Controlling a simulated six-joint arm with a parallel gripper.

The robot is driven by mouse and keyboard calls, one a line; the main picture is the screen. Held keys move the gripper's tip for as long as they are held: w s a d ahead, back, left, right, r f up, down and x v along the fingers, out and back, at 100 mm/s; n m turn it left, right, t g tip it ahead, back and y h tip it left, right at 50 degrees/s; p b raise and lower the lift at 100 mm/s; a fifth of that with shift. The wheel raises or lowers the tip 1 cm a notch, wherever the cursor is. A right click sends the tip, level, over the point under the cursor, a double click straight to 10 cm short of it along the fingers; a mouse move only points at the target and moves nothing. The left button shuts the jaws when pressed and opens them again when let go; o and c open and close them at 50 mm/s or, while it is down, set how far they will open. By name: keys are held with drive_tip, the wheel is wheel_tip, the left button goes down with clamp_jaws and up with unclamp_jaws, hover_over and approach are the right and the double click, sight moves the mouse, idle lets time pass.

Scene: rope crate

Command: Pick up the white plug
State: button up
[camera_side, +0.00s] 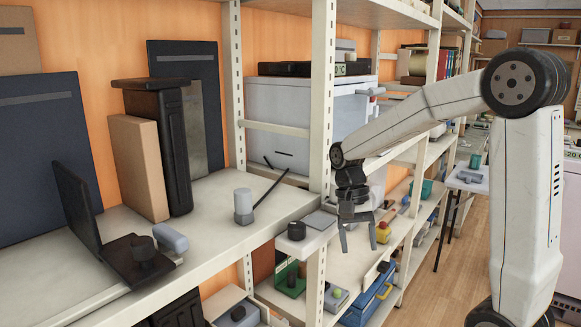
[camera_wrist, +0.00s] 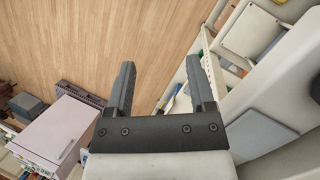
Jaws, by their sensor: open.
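A small pale cylinder with a grey lower part (camera_side: 243,205), likely the white plug, stands upright on the cream shelf (camera_side: 205,245) at the middle of the side view. I cannot be sure that it is the plug. My gripper (camera_side: 358,238) hangs pointing down to the right of it, past the shelf's end and well apart from it. Its two fingers are spread with nothing between them. In the wrist view my gripper (camera_wrist: 160,72) is open over bare wooden floor, and I cannot make out the plug there.
A dark rod (camera_side: 272,187) leans beside the cylinder. A shelf post (camera_side: 321,100) stands between it and my gripper. A black stand (camera_side: 130,255) with a blue-grey rounded piece (camera_side: 170,238) is at the left. A grey flat pad (camera_wrist: 262,130) shows in the wrist view.

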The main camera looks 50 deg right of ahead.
drive_tip(key=w+d+r+m+t, duration=0.1)
drive_tip(key=w+d+r+m, duration=0.1)
drive_tip(key=w+r, duration=0.1)
drive_tip(key=w+d+r+m+t+h, duration=0.1)
drive_tip(key=w+d+r+m, duration=0.1)
drive_tip(key=w+r, duration=0.1)
drive_tip(key=w+d+r+m+t+h, duration=0.1)
drive_tip(key=w+d+r+m+t, duration=0.1)
drive_tip(key=w+r+m, duration=0.1)
drive_tip(key=shift+w+r, duration=0.35)
drive_tip(key=shift+w, duration=0.1)
drive_tip(key=d+m, duration=0.1)
drive_tip(key=d+r+m, duration=0.1)
drive_tip(key=m, duration=0.1)
drive_tip(key=d+r+m+y, duration=0.1)
drive_tip(key=shift+w+d+r, duration=0.15)
drive_tip(key=shift+w+r, duration=0.1)
drive_tip(key=shift+d+r+m, duration=0.35)
drive_tip(key=shift+m, duration=0.35)
drive_tip(key=shift+f, duration=0.15)
drive_tip(key=shift+w+a+f, duration=0.1)
drive_tip(key=shift+a+f, duration=0.05)
drive_tip(key=shift+f, duration=1.1)
drive_tip(key=shift+w+a+f, duration=0.1)
drive_tip(key=shift+a+f, duration=0.05)
drive_tip(key=shift+f, duration=1.1)
drive_tip(key=shift+a+f, duration=0.15)
drive_tip(key=shift+f, duration=1.1)
clamp_jaws()
